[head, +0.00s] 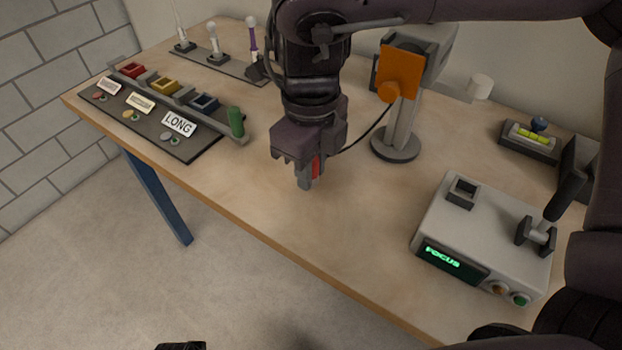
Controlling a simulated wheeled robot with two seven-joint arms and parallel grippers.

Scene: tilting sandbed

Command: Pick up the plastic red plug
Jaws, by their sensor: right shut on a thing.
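My right gripper (312,172) is at the middle of the picture, low over the wooden table, pointing down. It is shut on the red plug (317,166), of which only a narrow red strip shows between the fingers. The rest of the plug is hidden by the gripper. I cannot tell whether the plug touches the tabletop.
A grey stand with an orange plate (399,72) stands behind right. A grey console (485,235) reading FOCUS stands front right.

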